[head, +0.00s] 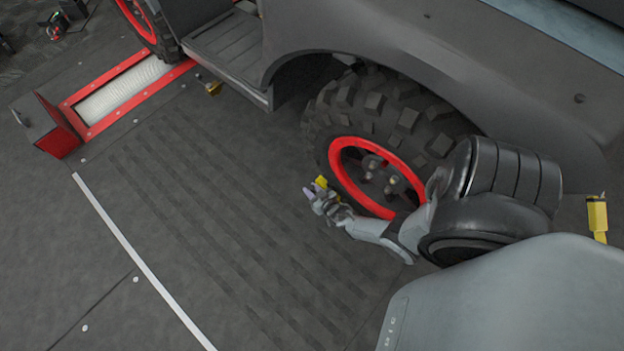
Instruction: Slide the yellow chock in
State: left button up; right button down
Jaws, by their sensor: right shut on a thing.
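My right gripper (316,197) is low beside the near wheel (380,175), a knobbly black tyre with a red rim. It is shut on a small yellow chock (321,182), of which only a little shows past the fingers. The chock is at the left side of the red rim in the picture; I cannot tell whether it touches the tyre or the floor. A second yellow chock (597,218) is at the right edge, beyond my arm. My left gripper is out of view.
The grey vehicle body (420,45) overhangs the wheel. A red-framed roller (125,90) lies under the other wheel (150,22), with a dark red-sided box (47,125) at its end.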

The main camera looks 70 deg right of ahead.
jog(key=shift+w+r, duration=0.1)
jog(key=c, duration=0.8)
grip_release()
jog(key=shift+d, duration=0.1)
